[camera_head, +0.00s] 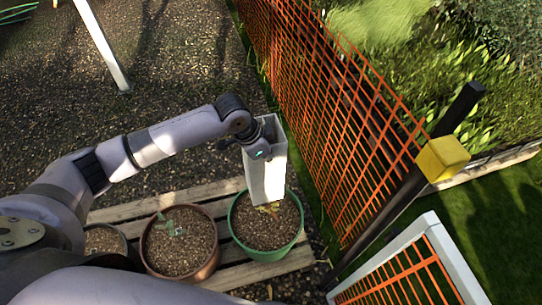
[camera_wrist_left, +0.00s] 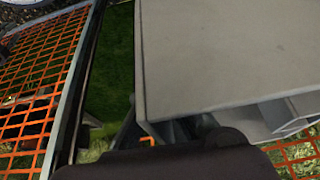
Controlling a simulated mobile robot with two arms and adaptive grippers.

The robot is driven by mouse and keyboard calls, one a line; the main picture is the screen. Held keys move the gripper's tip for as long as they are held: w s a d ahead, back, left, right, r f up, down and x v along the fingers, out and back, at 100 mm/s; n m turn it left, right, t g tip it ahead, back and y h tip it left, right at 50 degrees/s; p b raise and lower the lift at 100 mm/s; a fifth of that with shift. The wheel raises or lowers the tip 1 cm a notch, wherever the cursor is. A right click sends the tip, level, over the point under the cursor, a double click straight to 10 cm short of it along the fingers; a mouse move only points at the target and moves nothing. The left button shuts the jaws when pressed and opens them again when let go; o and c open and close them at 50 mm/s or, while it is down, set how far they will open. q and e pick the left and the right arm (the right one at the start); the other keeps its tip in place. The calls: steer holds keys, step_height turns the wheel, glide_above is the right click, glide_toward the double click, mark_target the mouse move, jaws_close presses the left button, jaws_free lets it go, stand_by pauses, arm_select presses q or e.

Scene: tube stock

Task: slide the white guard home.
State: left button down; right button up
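The white guard (camera_head: 266,178) is a tall square tube, open at the top, roughly upright over the green pot (camera_head: 236,234). Yellowish leaves (camera_head: 268,208) show at its lower end; I cannot tell whether that end touches the soil. My left gripper (camera_head: 262,138) is at the guard's upper part and appears shut on its wall; the fingertips are mostly hidden. In the left wrist view the guard (camera_wrist_left: 220,60) fills much of the picture as a pale grey face, with dark gripper parts below it. My right gripper is not in view.
A copper-coloured pot (camera_head: 147,262) with a small green plant (camera_head: 170,226) stands left of the green pot, on a slatted wooden pallet (camera_head: 120,213). Orange mesh fencing (camera_head: 330,110) rises close on the right.

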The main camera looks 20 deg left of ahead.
arm_select(q)
steer(key=shift+f+b, duration=0.7)
steer(key=shift+f, duration=1.4)
steer(key=b, duration=0.3)
glide_above(271, 200)
steer(key=shift+w+f, duration=0.15)
steer(key=shift+f, duration=3.35)
steer(key=shift+f, duration=0.15)
steer(key=shift+f+b, duration=2.15)
steer(key=shift+f, duration=1.45)
steer(key=shift+f+b, duration=1.95)
steer(key=shift+f, duration=1.3)
